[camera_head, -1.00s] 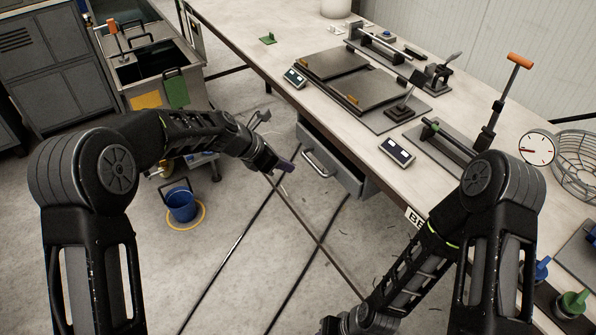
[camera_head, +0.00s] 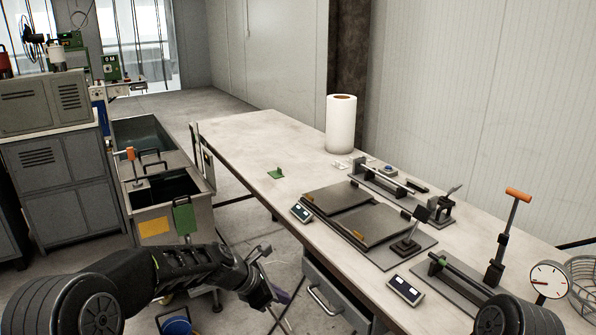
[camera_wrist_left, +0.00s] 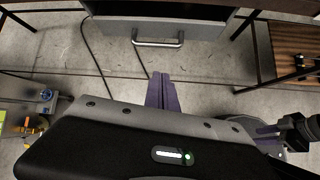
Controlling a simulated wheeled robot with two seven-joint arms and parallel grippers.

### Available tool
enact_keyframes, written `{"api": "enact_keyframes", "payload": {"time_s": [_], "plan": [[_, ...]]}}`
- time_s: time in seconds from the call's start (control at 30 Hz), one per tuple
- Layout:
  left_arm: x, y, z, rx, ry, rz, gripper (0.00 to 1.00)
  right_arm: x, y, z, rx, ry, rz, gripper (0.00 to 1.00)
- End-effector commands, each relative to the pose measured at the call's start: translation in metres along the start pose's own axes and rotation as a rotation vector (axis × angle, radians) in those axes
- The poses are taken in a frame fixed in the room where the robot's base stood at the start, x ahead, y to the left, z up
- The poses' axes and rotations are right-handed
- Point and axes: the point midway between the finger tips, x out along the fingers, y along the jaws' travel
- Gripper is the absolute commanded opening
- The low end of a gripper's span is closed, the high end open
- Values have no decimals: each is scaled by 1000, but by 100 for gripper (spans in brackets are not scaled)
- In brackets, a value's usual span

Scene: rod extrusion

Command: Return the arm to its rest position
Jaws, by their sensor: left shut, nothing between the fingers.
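My left arm comes in from the lower left of the head view. Its gripper (camera_head: 280,296) hangs low, in front of the table's drawer (camera_head: 325,297) and apart from it. In the left wrist view its purple fingers (camera_wrist_left: 162,92) are together with nothing between them. My right arm's shoulder shows at the bottom right of the head view, and its gripper is outside that view. Purple fingers at the right of the left wrist view look like my right gripper (camera_wrist_left: 268,129). They are too small and partly cut off to tell their opening.
The long worktable (camera_head: 240,135) carries a flat plate rig (camera_head: 370,225), a paper roll (camera_head: 340,124) and a dial gauge (camera_head: 548,281). A water tank (camera_head: 150,205) and a grey cabinet (camera_head: 65,175) stand left. A blue bucket (camera_head: 177,326) is on the floor. The aisle beyond is clear.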

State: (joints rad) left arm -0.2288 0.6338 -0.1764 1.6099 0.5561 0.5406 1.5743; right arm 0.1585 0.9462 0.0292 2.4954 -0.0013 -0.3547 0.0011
Motion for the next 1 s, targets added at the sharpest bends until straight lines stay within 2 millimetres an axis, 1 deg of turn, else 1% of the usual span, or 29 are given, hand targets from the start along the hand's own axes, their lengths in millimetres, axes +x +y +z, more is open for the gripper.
{"api": "enact_keyframes", "payload": {"time_s": [0.07, 0.13, 0.17, 0.23, 0.27, 0.3, 0.37, 0.4, 0.47, 0.5, 0.53, 0.57, 0.6, 0.7, 0.8, 0.87, 1.0], "plan": [[5, 4, -11, 167, 29, 39, 0, 0, 0, 0, 0, 0, 0, 34], [16, -3, -28, 377, 76, 63, 0, 0, 0, 0, 0, 0, 0, 34], [23, -10, -39, 481, 103, 62, 0, 0, 0, 0, 0, 0, 0, 34], [42, -33, -75, 744, 172, 41, 0, 0, 0, 0, 0, 0, 0, 34], [50, -47, -93, 864, 200, 19, 0, 0, 0, 0, 0, 0, 0, 34], [61, -68, -118, 1027, 231, -16, 0, 0, 0, 0, 0, 0, 0, 34], [72, -103, -153, 1247, 257, -78, 0, 0, 0, 0, 0, 0, 0, 34], [78, -128, -174, 1379, 259, -123, 0, 0, 0, 0, 0, 0, 0, 34], [82, -169, -202, 1555, 243, -191, 0, 0, 0, 0, 0, 0, 0, 34], [83, -197, -218, 1652, 219, -235, 0, 0, 0, 0, 0, 0, 0, 34], [83, -218, -229, 1714, 197, -264, 0, 0, 0, 0, 0, 0, 0, 34], [81, -239, -238, 1762, 171, -291, 0, 0, 0, 0, 0, 0, 0, 34], [78, -264, -248, 1808, 136, -323, 0, 0, 0, 0, 0, 0, 0, 34], [69, -317, -264, 1826, 55, -386, 0, 0, 0, 0, 0, 0, 0, 34], [61, -351, -275, 1786, 1, -436, 0, 0, 0, 0, 0, 0, 0, 34], [59, -362, -280, 1756, -14, -454, 0, 0, 0, 0, 0, 0, 0, 34], [59, -362, -286, 1730, -10, -456, 0, 0, 0, 0, 0, 0, 0, 34]]}}
